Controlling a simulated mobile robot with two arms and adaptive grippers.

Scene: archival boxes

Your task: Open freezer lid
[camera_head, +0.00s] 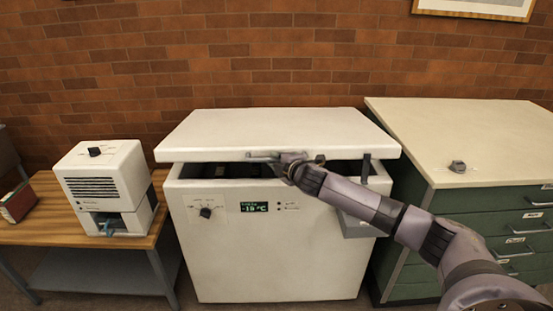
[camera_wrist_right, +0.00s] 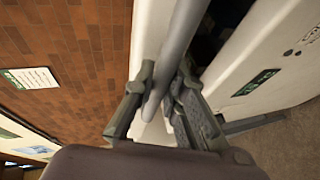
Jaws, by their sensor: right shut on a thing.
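A white chest freezer (camera_head: 275,250) stands in the middle of the head view, with a knob and a small display on its front. Its lid (camera_head: 275,128) is raised a little at the front, and a dark gap shows beneath the lid's front edge. My right gripper (camera_head: 268,157) is at the middle of that edge, shut on the lid's grey handle bar (camera_wrist_right: 178,55), which runs between the fingers in the right wrist view. The inside of the freezer is mostly hidden. My left gripper is not in view.
A wooden table (camera_head: 60,215) with a white device (camera_head: 105,175) and a red box (camera_head: 18,203) stands left. A green drawer cabinet (camera_head: 490,225) with a pale top stands close on the right. A brick wall (camera_head: 200,60) is behind the freezer.

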